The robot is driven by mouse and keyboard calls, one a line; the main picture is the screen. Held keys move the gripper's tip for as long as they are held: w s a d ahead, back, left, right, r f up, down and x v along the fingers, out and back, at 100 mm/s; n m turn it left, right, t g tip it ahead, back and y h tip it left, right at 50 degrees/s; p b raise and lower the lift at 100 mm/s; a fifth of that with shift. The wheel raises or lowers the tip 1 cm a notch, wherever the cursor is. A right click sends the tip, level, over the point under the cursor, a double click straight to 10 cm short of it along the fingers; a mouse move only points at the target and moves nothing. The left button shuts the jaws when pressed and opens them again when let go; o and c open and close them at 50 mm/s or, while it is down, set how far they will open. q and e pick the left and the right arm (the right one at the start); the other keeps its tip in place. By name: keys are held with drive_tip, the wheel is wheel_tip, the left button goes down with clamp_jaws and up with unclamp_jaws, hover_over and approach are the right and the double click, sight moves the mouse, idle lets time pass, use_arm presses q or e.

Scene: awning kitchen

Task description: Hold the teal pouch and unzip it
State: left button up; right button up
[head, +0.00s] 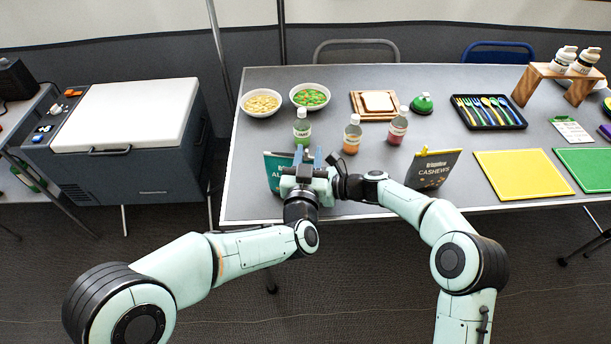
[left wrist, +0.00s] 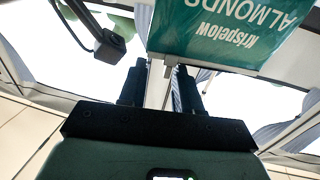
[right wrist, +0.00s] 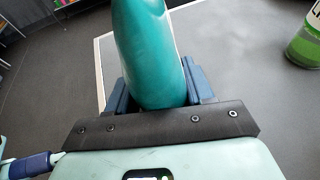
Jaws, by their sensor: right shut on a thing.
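The teal almonds pouch (head: 277,172) stands near the front edge of the grey table in the head view, partly hidden behind my grippers. My right gripper (right wrist: 160,95) is shut on the teal pouch (right wrist: 150,50), which rises between its fingers in the right wrist view. My left gripper (left wrist: 160,80) is open, with a gap between its fingers. In the left wrist view the pouch's printed face (left wrist: 225,30) shows upside down beyond the right finger. I cannot tell whether that finger touches it. The pouch's zip is not clearly visible.
Green (head: 303,127), orange (head: 352,134) and pink (head: 397,128) bottles stand just behind the grippers. A dark cashews pouch (head: 433,170) stands to the right. Two food bowls (head: 262,103) are at the back left. A yellow mat (head: 522,174) lies farther right.

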use_arm(q)
drive_tip(key=s+a, duration=0.1)
drive_tip(key=s, duration=0.7)
drive_tip(key=shift+s+a, duration=0.2)
drive_tip(key=shift+a, duration=0.05)
drive_tip(key=shift+s, duration=0.1)
drive_tip(key=s+a, duration=0.1)
drive_tip(key=s, duration=0.6)
drive_tip(key=shift+a, duration=0.15)
use_arm(e)
drive_tip(key=o, duration=1)
use_arm(q)
drive_tip(key=shift+s, duration=0.1)
use_arm(e)
drive_tip(key=shift+d, duration=0.1)
drive_tip(key=p+v, duration=0.2)
drive_tip(key=v, duration=1.1)
drive_tip(key=shift+s+r, duration=0.1)
use_arm(q)
wheel_tip(320, 180, up, 3)
drive_tip(key=shift+s+f, duration=0.1)
drive_tip(key=shift+s, duration=0.05)
